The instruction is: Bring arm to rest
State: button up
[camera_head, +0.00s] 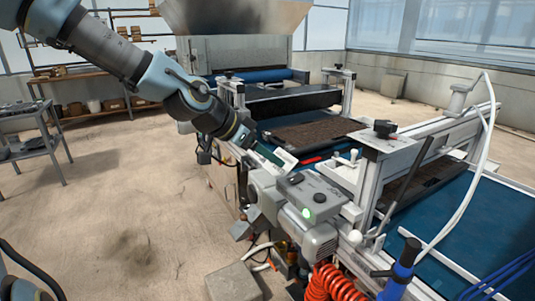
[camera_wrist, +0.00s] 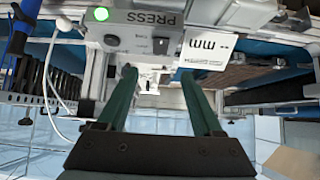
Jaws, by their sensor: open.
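My arm reaches in from the upper left in the head view. My gripper (camera_head: 265,158) is at its end, beside the tray seeder and just behind the grey control box (camera_head: 309,194) with a lit green button. In the wrist view the two green fingers of my gripper (camera_wrist: 162,75) stand well apart with nothing between them. The control box (camera_wrist: 130,42), marked PRESS, shows beyond the fingertips, with its green light at the left. I cannot tell whether a finger touches the machine.
A soil-filled tray (camera_head: 312,132) lies on the seeder's blue belt (camera_head: 470,215). A grey table (camera_head: 30,146) stands at the left; the floor between is clear.

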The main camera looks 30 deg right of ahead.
jog(key=shift+f, duration=0.1)
dwell(0.3)
jog(key=w+a+f+n+t+y, duration=0.1)
jog(key=w+a+f+n+y, duration=0.15)
jog(key=a, duration=0.35)
jog(key=w+a+f+n+y, duration=0.1)
jog(key=a+f+n, duration=0.15)
jog(key=a, duration=0.35)
jog(key=w+a+f+n+t+y, duration=0.1)
jog(key=w+a+f+n+y, duration=0.1)
jog(key=a+f, duration=0.35)
jog(key=s+a+r+n+y, duration=0.1)
jog(key=a+n, duration=0.4)
jog(key=a, duration=0.6)
jog(key=s+a+r+n+y, duration=0.1)
jog(key=a+r+n, duration=0.3)
jog(key=a, duration=0.7)
jog(key=shift+a+n+y, duration=0.4)
jog(key=shift+n+y, duration=0.4)
jog(key=shift+y, duration=0.05)
